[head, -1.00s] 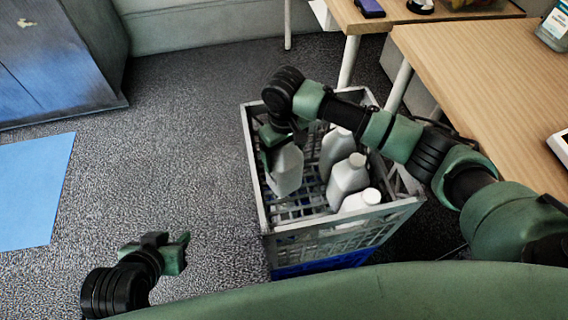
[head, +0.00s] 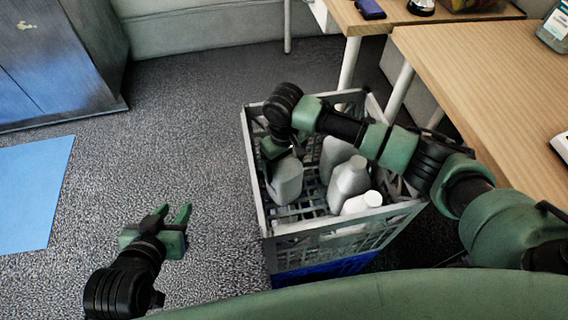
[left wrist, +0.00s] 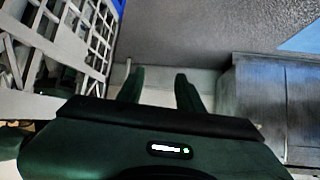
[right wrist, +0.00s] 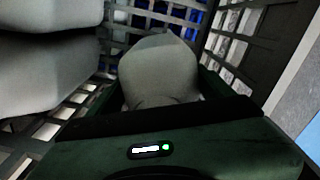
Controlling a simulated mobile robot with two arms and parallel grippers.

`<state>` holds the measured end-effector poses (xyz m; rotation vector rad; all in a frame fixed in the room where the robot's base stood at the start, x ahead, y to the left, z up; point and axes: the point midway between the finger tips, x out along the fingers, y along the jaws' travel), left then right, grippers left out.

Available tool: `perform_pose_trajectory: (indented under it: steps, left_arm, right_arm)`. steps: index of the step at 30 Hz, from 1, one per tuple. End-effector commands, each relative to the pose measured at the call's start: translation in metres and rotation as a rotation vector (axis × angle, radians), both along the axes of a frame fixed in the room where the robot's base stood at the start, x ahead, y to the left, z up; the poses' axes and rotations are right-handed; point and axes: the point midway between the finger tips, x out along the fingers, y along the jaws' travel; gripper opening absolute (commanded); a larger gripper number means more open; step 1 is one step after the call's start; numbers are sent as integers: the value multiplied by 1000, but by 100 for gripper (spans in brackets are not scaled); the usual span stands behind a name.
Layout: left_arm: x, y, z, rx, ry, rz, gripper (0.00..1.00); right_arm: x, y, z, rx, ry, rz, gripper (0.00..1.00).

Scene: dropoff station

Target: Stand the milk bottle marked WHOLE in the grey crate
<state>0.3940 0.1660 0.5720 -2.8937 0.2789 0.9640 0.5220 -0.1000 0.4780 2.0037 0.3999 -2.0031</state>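The grey crate (head: 252,170) stands on the floor in the middle of the head view. My right gripper (head: 277,150) reaches down into its left side, closed about the upper part of a white milk bottle (head: 286,182). That bottle is upright inside the crate and also fills the middle of the right wrist view (right wrist: 160,70), a finger on each side. I cannot see whether it touches the crate floor. No marking is legible. Three other white bottles (head: 348,182) stand to its right, partly hidden by my arm. My left gripper (head: 172,222) is open and empty, left of the crate.
The grey crate sits on a blue crate (head: 320,270). A wooden table (head: 480,80) is close on the right, another (head: 400,14) behind. A blue mat (head: 30,190) and dark cabinet (head: 60,60) are on the left. The carpet between is clear.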

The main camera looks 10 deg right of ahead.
Motion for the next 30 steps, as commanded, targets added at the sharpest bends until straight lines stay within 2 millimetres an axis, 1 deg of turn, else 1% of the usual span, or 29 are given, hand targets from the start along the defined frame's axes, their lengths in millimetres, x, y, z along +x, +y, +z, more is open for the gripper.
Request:
perform_pose_trajectory:
  steps: [1,2,11,14,17,20,24,30]
  left_arm:
    - [-1,0,-1,1,4,1,36]
    - [-1,0,-1,1,4,1,36]
    - [0,1,-1,1,1,1,36]
    - [2,-1,4,-4,-18,-1,36]
    - [-12,4,-7,14,66,4,36]
    - [-29,11,-20,37,170,12,36]
    - [-59,21,-36,71,323,24,36]
    - [-105,35,-50,113,534,41,36]
  right_arm:
    - [0,0,0,0,0,0,93]
    - [0,0,0,0,0,0,100]
    - [0,0,1,0,-1,0,100]
    - [0,0,6,1,-2,1,100]
    - [0,0,15,0,-1,1,100]
    - [0,0,27,2,-1,0,100]
    - [0,1,44,2,-1,0,100]
    - [1,1,70,2,-1,0,100]
